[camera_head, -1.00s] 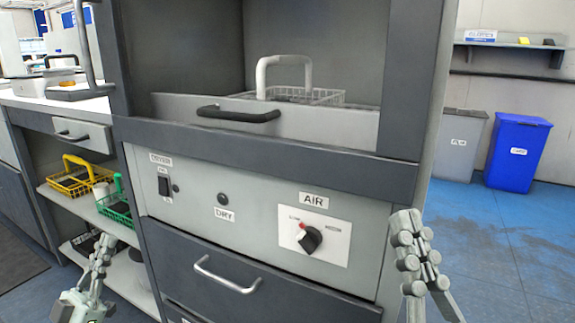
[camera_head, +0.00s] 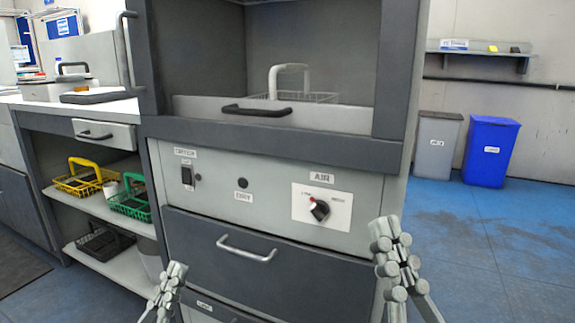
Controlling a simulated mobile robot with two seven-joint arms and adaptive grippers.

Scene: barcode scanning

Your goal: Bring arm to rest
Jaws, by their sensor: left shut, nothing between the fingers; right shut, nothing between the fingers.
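My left gripper (camera_head: 171,288) is low in the head view, left of centre, in front of the cabinet's lower part. It is shut and empty. My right gripper (camera_head: 392,244) is at the lower right, in front of the cabinet's right edge. It is shut and empty, with its fingers pointing up. Both arms reach in from the bottom edge of the view. Neither gripper appears to hold anything, and whether either touches the cabinet cannot be told.
A grey dryer cabinet (camera_head: 262,189) with a drawer handle (camera_head: 246,249) and an air knob (camera_head: 320,211) fills the middle. A white basket (camera_head: 291,96) sits inside. Shelves at left hold yellow (camera_head: 85,180) and green (camera_head: 130,203) baskets. Grey (camera_head: 437,145) and blue (camera_head: 490,152) bins stand right; floor there is clear.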

